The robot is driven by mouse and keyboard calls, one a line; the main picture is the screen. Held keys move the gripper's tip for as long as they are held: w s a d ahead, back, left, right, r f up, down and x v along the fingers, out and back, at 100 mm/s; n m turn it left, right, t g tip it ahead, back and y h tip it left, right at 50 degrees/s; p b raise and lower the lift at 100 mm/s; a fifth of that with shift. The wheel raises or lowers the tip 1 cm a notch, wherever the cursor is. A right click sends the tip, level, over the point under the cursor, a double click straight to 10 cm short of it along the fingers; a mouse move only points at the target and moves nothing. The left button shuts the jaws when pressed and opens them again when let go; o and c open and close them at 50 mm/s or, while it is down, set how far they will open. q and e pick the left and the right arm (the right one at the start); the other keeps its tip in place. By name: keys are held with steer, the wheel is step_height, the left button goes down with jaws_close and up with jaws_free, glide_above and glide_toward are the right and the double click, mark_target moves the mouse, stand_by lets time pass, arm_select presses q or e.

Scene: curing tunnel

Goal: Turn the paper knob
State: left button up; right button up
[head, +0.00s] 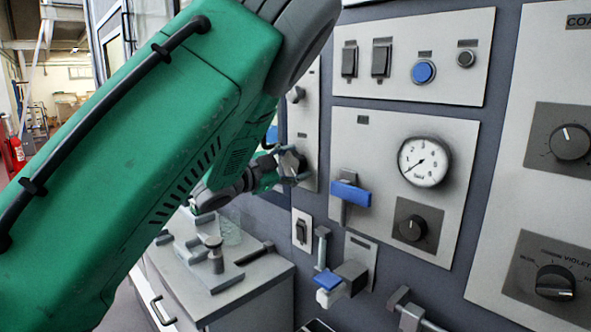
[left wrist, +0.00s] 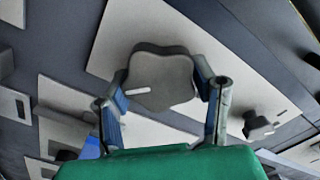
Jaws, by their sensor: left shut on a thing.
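A grey lobed knob (left wrist: 160,85) with a short white pointer mark sits on a light panel in the left wrist view. The blue-padded fingers of my left gripper (left wrist: 163,92) are on either side of it, shut on its rim. In the head view my left gripper (head: 280,168) is at the same knob (head: 292,162) on the narrow light panel, partly hidden by its own fingers and arm. I cannot read a label on this knob. My right gripper is not in view.
Another knob (head: 296,94) sits higher on that panel. To the right are a gauge (head: 424,162), a blue-handled lever (head: 350,194), a black dial (head: 412,228) and a blue button (head: 423,72). A grey cabinet (head: 240,290) with metal parts on top stands below my left arm.

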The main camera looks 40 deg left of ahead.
arm_select(q)
steer(key=shift+f+m, duration=0.2)
steer(key=shift+m, duration=0.2)
steer(key=o, duration=1.2)
steer(key=shift+r, duration=0.1)
steer(key=shift+s, duration=0.15)
steer(key=s, duration=0.7)
steer(key=s+a, duration=0.1)
steer(key=s, duration=0.3)
steer(key=shift+s, duration=0.35)
